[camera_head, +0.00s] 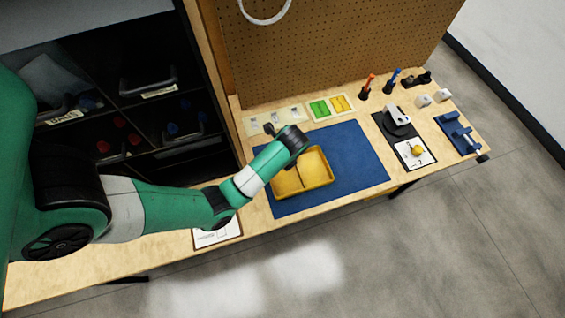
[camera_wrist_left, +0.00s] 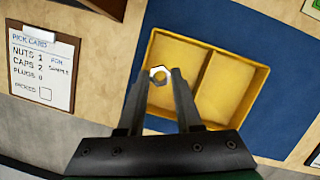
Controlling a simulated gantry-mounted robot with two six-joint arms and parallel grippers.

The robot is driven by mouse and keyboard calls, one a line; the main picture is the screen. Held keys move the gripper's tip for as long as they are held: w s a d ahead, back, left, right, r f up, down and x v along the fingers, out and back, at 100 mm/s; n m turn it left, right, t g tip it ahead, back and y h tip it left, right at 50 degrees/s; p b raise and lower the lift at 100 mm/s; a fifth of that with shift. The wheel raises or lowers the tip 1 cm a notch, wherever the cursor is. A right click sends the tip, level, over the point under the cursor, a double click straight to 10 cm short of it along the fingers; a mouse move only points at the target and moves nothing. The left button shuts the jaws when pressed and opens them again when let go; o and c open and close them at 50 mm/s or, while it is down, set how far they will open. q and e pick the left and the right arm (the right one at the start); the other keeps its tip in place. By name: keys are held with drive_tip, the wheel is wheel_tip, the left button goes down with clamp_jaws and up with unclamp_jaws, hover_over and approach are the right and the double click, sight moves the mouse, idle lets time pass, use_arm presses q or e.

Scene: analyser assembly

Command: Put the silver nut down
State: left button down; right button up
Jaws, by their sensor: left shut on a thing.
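The silver nut (camera_wrist_left: 160,75) is a hexagonal ring with a hole. My left gripper (camera_wrist_left: 159,77) is shut on it, with the nut at the fingertips. In the left wrist view the nut appears over the left compartment of the yellow two-compartment tray (camera_wrist_left: 252,97); its exact height above the floor is hard to tell. No loose parts show in the visible parts of the tray. In the head view the tray (camera_head: 318,185) lies on the blue mat, and my left wrist hides its upper left part and the nut. My right gripper is not in view.
The blue mat (camera_head: 352,150) has free room right of the tray. A pick card on a clipboard (camera_wrist_left: 42,68) lies to the left. A pegboard rises behind.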

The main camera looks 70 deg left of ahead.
use_arm(q)
drive_tip(key=f, duration=0.1)
drive_tip(key=w+a+f+b, duration=0.1)
drive_tip(key=f, duration=0.1)
drive_tip(key=shift+w+a+f, duration=0.25)
drive_tip(key=shift+a+f, duration=0.1)
drive_tip(key=shift+a, duration=0.05)
drive_tip(key=shift+w+a+f, duration=0.1)
drive_tip(key=shift+w+a, duration=0.15)
drive_tip(key=shift+w, duration=0.05)
drive_tip(key=b+x, duration=0.2)
drive_tip(key=x, duration=0.1)
drive_tip(key=shift+w+d+f, duration=0.1)
drive_tip(key=shift+w+d, duration=0.1)
drive_tip(key=shift+w, duration=0.1)
drive_tip(key=shift+f, duration=0.35)
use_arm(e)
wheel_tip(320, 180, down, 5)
